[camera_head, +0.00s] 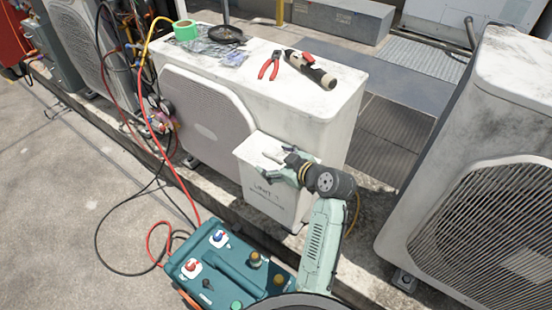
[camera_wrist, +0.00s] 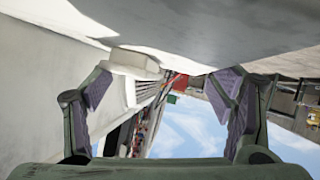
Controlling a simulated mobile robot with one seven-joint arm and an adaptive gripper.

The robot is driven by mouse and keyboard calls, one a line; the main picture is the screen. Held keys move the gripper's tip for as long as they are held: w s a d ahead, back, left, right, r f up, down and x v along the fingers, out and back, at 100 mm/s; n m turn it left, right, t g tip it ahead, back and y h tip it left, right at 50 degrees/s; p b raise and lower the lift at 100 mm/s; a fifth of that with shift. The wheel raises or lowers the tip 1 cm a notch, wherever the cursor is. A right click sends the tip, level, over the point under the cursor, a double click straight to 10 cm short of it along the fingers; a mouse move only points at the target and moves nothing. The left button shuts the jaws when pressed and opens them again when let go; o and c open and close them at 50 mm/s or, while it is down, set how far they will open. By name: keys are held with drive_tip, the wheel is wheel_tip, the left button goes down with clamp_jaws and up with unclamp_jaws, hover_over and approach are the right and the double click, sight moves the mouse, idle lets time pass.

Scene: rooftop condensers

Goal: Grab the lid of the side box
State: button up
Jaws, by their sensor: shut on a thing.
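The side box (camera_head: 268,199) is a white, weathered box marked "UNIT 1", standing against the front of the middle condenser. Its lid (camera_head: 254,147) is the pale flat top, partly covered by my gripper (camera_head: 280,165). In the head view, my pale green gripper lies low over the right part of the lid. A large grey-white surface fills the top of that view. The exact contact of the fingertips is hard to see.
The middle condenser (camera_head: 205,117) carries green tape (camera_head: 186,30), red pliers (camera_head: 270,66) and a dark cylindrical tool (camera_head: 311,69). A teal machine (camera_head: 222,272) with a red hose stands in front. Another condenser (camera_head: 480,160) is at right. Open concrete lies at left.

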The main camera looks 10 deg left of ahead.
sight(276, 165)
drive_tip(key=shift+r, duration=0.6)
wheel_tip(276, 165, up, 2)
drive_tip(key=shift+r+b, duration=0.2)
drive_tip(key=shift+b, duration=0.3)
drive_tip(key=s+d+r+p, duration=0.1)
drive_tip(key=s+p, duration=0.3)
drive_tip(key=s, duration=1.2)
drive_tip(key=shift+d+r+p, duration=0.2)
drive_tip(key=shift+p, duration=0.2)
